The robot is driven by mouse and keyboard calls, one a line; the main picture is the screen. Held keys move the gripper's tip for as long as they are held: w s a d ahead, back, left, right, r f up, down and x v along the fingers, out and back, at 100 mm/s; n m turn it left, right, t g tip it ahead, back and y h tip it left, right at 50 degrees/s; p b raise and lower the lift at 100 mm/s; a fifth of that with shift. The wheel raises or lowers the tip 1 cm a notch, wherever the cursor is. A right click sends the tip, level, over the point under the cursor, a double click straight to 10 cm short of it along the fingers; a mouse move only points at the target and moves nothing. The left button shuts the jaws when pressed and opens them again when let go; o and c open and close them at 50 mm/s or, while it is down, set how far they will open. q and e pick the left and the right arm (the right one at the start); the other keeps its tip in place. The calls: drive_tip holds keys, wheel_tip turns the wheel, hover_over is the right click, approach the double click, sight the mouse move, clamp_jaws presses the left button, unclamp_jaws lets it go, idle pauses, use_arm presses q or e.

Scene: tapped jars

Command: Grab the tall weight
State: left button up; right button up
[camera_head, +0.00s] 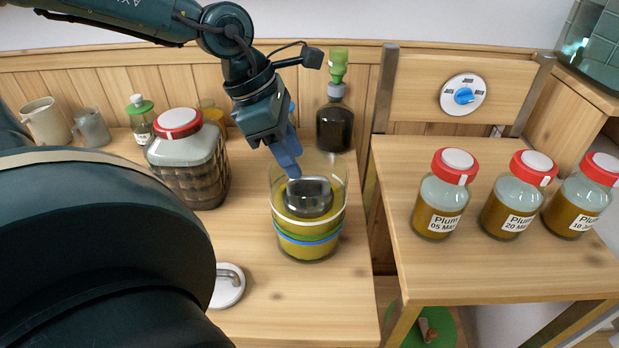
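A clear open jar (307,247) with yellow-brown contents and white, green and blue bands stands near the table's right edge. A dark weight with a grey top (308,196) sits inside it. A low white disc with a metal handle (230,287) lies on the table at the front, partly hidden by my dark arm. I cannot tell for sure which of these is the tall weight. My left gripper (290,165) points down at the jar's mouth, its blue fingertips just above and left of the dark weight. Its finger gap is not clear. My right gripper is out of view.
A red-lidded jar in a woven cover (190,170) stands left of the open jar. A dark bottle with a green top (335,125) stands behind. Three labelled plum jars (440,205) stand on the right-hand stand. A dial (463,95) is on its back panel.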

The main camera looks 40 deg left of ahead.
sight(308, 176)
use_arm(q)
drive_tip(key=shift+w+x, duration=0.15)
drive_tip(key=shift+x, duration=1.5)
drive_tip(key=shift+w+x, duration=0.15)
drive_tip(key=shift+x, duration=1.45)
drive_tip(key=shift+a, duration=0.15)
clamp_jaws()
drive_tip(key=shift+w, duration=0.1)
